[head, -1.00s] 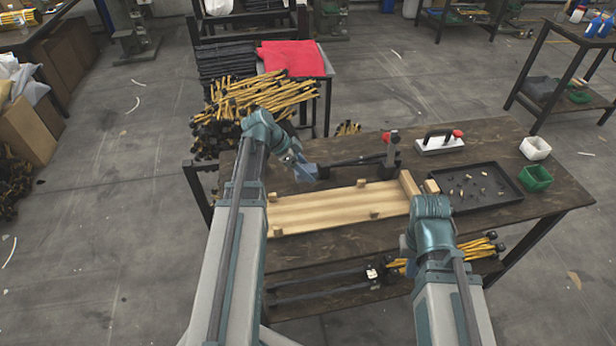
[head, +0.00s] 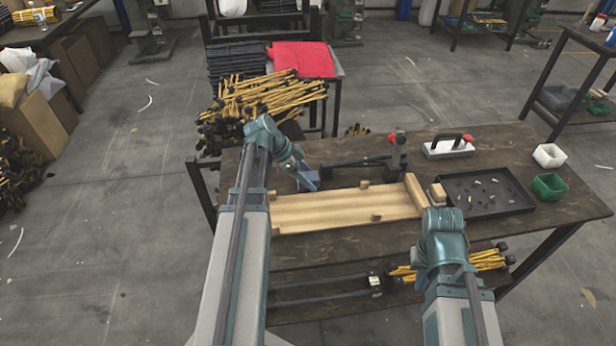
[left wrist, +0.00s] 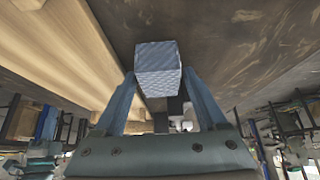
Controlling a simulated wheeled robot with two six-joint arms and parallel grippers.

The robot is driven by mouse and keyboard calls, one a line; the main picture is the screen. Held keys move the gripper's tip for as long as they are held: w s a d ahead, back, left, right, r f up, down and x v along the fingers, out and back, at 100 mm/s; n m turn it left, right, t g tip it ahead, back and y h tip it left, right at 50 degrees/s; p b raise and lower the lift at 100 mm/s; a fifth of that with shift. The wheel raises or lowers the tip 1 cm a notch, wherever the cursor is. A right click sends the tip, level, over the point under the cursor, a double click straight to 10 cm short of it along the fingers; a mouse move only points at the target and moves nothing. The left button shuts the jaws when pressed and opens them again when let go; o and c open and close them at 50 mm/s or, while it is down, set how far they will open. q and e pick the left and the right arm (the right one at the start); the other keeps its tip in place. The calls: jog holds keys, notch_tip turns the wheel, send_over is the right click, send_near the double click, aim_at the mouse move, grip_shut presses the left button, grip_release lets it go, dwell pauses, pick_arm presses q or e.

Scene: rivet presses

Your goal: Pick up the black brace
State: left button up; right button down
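A thin black bar (head: 350,161), likely the black brace, lies on the worktable behind the wooden board and runs to the small press with the red knob (head: 396,140). My left gripper (head: 308,178) is just left of the bar's near end, low over the table by the board; I cannot tell if it touches the bar. In the left wrist view a grey-blue textured block (left wrist: 158,68) shows where the fingers converge; whether it is finger pads or a held thing is unclear. My right arm is at the table's front edge; its fingers are hidden.
The wooden board (head: 330,208) with small blocks fills the table's front middle. A black tray (head: 485,212) of small parts, a white bin (head: 549,156) and a green bin (head: 548,187) stand right. A black stack (head: 237,60) and yellow-black bundles (head: 262,97) lie behind.

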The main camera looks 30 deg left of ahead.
pick_arm(q)
jog(key=shift+r, duration=0.2)
jog(key=p+v, duration=1)
jog(key=v, duration=0.2)
jog(key=s+d+f+n+g, duration=0.1)
jog(key=d, duration=0.4)
jog(key=d+g+y, duration=0.1)
jog(key=d, duration=0.5)
jog(key=s+d+f+n+g+y, duration=0.1)
jog(key=d, duration=0.5)
jog(key=shift+s+d+f+n, duration=0.1)
jog(key=shift+s+f+n, duration=0.2)
jog(key=shift+s, duration=0.05)
jog(key=s+d+n+y, duration=0.1)
jog(key=s+d, duration=0.1)
jog(key=d, duration=0.2)
jog(key=s+d+n+g+y, duration=0.1)
jog(key=s+d, duration=0.1)
jog(key=d, duration=0.3)
jog(key=shift+s+d+f, duration=0.15)
jog(key=shift+s+f, duration=0.25)
jog(key=shift+f, duration=0.05)
jog(key=shift+o, duration=0.3)
jog(key=s+d+n+y, duration=0.2)
jog(key=s+d, duration=0.2)
jog(key=d, duration=0.1)
jog(key=shift+s+d+y, duration=0.2)
jog(key=shift+d+y, duration=0.1)
jog(key=shift+y, duration=0.1)
